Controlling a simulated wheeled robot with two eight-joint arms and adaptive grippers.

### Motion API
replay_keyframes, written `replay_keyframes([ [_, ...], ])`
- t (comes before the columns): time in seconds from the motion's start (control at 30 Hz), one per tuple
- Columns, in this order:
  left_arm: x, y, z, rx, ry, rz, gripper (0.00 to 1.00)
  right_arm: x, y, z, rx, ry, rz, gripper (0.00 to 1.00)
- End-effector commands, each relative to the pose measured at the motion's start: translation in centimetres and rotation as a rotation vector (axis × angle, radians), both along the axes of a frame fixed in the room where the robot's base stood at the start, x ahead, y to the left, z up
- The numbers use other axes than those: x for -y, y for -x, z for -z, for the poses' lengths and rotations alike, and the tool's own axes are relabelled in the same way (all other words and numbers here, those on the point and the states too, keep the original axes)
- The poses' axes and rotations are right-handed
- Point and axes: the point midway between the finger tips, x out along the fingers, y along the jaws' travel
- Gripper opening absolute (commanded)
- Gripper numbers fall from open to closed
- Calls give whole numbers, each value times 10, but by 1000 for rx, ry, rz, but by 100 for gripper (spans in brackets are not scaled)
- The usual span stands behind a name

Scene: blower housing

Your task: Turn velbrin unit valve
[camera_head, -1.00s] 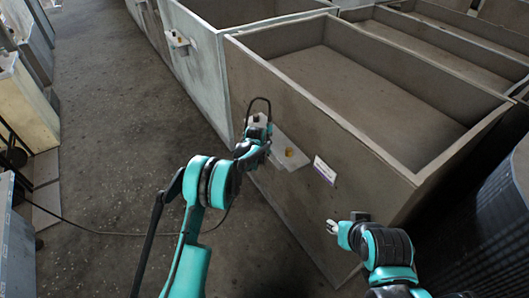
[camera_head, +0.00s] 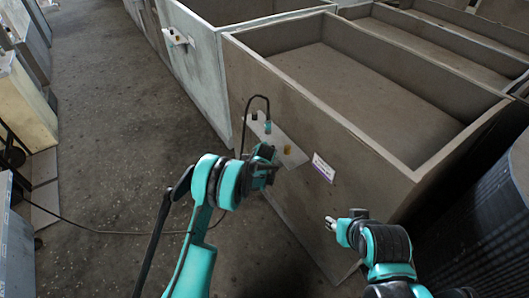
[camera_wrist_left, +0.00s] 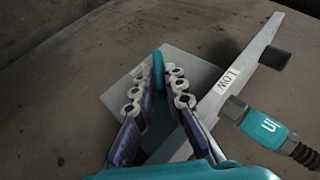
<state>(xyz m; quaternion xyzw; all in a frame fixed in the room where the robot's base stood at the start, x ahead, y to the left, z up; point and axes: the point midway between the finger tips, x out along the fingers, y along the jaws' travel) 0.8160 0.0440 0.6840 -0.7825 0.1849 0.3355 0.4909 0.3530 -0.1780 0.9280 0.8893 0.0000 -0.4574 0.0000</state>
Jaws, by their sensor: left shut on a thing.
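A pale plate (camera_head: 275,140) is mounted on the side of a large brown open-topped bin (camera_head: 330,150). My left gripper (camera_head: 274,168) is at the plate's lower edge. In the left wrist view its fingers (camera_wrist_left: 160,82) are shut on a narrow teal piece (camera_wrist_left: 158,68), apparently the valve handle. My right gripper (camera_head: 331,224) hangs before the bin, apart from it.
A pale bin (camera_head: 200,65) with a similar fitting (camera_head: 176,38) stands further back. A white label (camera_head: 323,168) is on the brown bin. A dark ribbed object (camera_head: 485,220) is at the right. Cable lies across the floor; the left floor is mostly clear.

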Motion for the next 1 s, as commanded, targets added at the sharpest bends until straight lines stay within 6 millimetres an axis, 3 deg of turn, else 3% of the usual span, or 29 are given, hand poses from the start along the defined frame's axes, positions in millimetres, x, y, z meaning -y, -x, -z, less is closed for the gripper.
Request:
replay_keyframes([
  [0.07, 0, 0, 0, -1, 0, 0, 0, 0, 0, 0, 0, 0, 0, 40],
  [0.1, 0, 0, 0, -2, 1, 1, 16, 0, 0, 0, 0, 0, 0, 40],
  [0.17, 0, 0, 0, -2, 1, 1, 32, 0, 0, 0, 0, 0, 0, 40],
  [0.57, 0, 4, -4, -1, 0, 0, 32, 0, 0, 0, 0, 0, 0, 40],
  [1.0, 4, 65, -64, -2, 1, 1, 32, 0, 0, 0, 0, 0, 0, 40],
])
